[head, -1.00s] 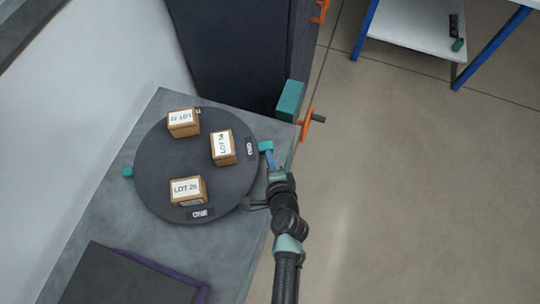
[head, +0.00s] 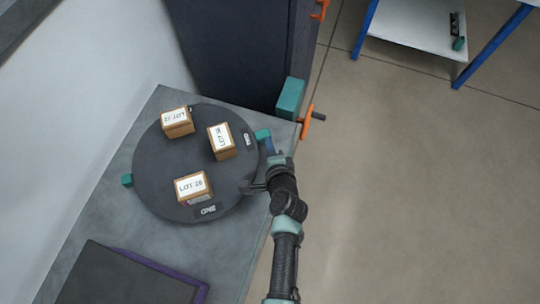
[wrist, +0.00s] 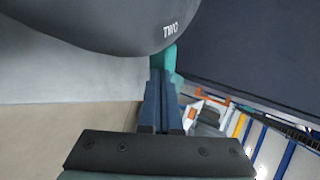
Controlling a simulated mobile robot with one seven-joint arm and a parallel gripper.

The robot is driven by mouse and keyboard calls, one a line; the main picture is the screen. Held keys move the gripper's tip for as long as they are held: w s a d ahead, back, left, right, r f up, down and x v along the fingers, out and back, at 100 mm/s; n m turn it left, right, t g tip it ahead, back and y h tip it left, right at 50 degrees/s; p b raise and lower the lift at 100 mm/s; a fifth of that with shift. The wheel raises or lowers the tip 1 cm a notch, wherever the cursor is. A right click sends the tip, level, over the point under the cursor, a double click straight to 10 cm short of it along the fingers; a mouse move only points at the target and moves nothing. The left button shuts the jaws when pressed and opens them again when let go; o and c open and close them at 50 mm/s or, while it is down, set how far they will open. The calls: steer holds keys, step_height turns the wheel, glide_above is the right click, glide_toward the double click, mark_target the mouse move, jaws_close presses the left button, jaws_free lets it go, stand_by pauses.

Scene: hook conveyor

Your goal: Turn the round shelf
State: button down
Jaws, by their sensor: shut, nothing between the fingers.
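The round shelf (head: 160,160) is a dark grey disc on the grey table. It carries three brown boxes, a rear one (head: 177,122), a right one (head: 221,141) and a front one (head: 193,187), with labels on top. A teal knob (head: 263,134) sticks out at the disc's right edge and another (head: 127,180) at its left edge. My gripper (head: 269,147) is shut and empty at the right edge, against or very close to the right knob. In the wrist view its fingers (wrist: 160,98) point at the knob (wrist: 166,60), under the disc's TWO label.
A dark cabinet (head: 235,50) is behind. A dark panel (head: 125,275) lies at the front left. Open floor lies to the right.

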steer(key=w+b, duration=0.2)
steer(key=w+a+n+y+b, duration=0.1)
steer(key=w, duration=0.1)
steer(key=w+n+y+b, duration=0.1)
steer(key=w+b, duration=0.1)
steer(key=shift+a+f+g+b, duration=0.3)
steer(key=shift+g+b, duration=0.05)
steer(key=shift+g, duration=0.05)
steer(key=w+a+n+g+y+b, duration=0.1)
steer(key=w+b, duration=0.1)
steer(key=b, duration=0.1)
steer(key=w+a+n+y+b, duration=0.1)
steer(key=w+a+n+b, duration=0.1)
steer(key=b, duration=0.1)
steer(key=w+a+n+g+y+b, duration=0.1)
steer(key=w+y+b, duration=0.1)
steer(key=b, duration=0.1)
steer(key=shift+a+n+g, duration=0.3)
steer(key=w+a+n+y+b, duration=0.1)
steer(key=b, duration=0.1)
steer(key=shift+w+a+r+g+b, duration=0.1)
steer(key=shift+w+a+g+b, duration=0.2)
steer(key=shift+a+g, duration=0.1)
steer(key=shift+w+a+r+b, duration=0.1)
steer(key=shift+w+a+b, duration=0.45)
steer(key=shift+a+b, duration=0.3)
steer(key=shift+a+r, duration=0.1)
steer(key=shift+a, duration=0.05)
steer(key=shift+a+r, duration=0.1)
steer(key=shift+r, duration=0.05)
